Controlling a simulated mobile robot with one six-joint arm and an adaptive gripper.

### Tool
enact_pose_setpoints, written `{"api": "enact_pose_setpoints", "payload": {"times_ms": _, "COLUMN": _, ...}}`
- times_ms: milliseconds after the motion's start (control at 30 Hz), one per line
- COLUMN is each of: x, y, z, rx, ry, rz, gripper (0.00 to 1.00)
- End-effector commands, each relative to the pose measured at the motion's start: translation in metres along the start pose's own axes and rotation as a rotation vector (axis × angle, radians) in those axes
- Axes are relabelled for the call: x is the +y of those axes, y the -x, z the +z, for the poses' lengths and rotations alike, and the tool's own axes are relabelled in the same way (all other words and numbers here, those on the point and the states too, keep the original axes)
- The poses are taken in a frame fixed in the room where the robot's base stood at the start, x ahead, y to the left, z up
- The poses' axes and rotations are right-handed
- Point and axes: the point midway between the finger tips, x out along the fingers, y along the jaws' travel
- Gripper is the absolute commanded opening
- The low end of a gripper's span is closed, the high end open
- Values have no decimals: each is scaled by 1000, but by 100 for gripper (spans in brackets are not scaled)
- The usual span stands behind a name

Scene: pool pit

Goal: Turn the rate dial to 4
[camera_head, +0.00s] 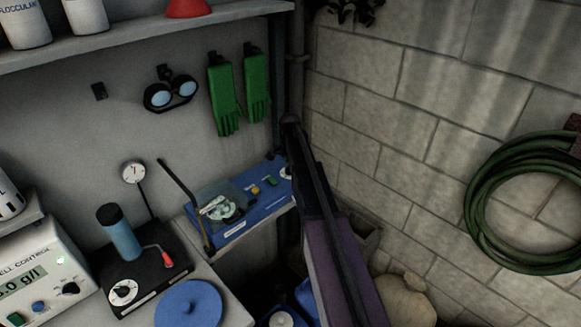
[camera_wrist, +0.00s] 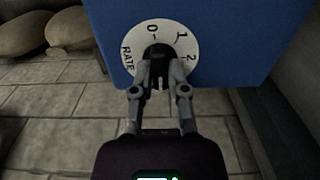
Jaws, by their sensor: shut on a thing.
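The rate dial (camera_wrist: 134,52) is a round white face with a dark knob at its centre, on a blue panel (camera_wrist: 235,45). In the wrist view I can read "RATE", 0, 1 and 2 on it; the lower part of the scale is covered by my fingers. My gripper (camera_wrist: 159,72) is shut on the dark knob, one finger on each side. The knob's exact setting cannot be read. In the head view the blue dosing unit (camera_head: 262,206) sits on a shelf by the corner, its dial (camera_head: 286,172) partly hidden by my arm.
A black device with a blue cylinder (camera_head: 122,236) and red lever stands left of the unit. A cell control box (camera_head: 40,265) is at far left. Green gloves (camera_head: 226,95) hang above. Sacks (camera_head: 405,300) lie on the floor; a green hose (camera_head: 480,205) hangs on the right wall.

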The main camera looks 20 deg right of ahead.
Motion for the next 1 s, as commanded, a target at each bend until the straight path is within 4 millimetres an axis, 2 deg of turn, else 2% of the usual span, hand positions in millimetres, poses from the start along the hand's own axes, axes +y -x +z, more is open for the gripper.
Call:
{"api": "enact_pose_setpoints", "payload": {"times_ms": 367, "x": -2, "y": 0, "z": -1, "rx": 2, "ry": -189, "rz": -4, "gripper": 0}}
{"api": "enact_pose_setpoints", "payload": {"times_ms": 867, "x": -2, "y": 0, "z": -1, "rx": 2, "ry": -213, "rz": -4, "gripper": 0}}
{"api": "enact_pose_setpoints", "payload": {"times_ms": 900, "x": -2, "y": 0, "z": -1, "rx": 2, "ry": -213, "rz": -4, "gripper": 29}}
{"api": "enact_pose_setpoints", "payload": {"times_ms": 1000, "x": -2, "y": 0, "z": -1, "rx": 1, "ry": -213, "rz": -4, "gripper": 54}}
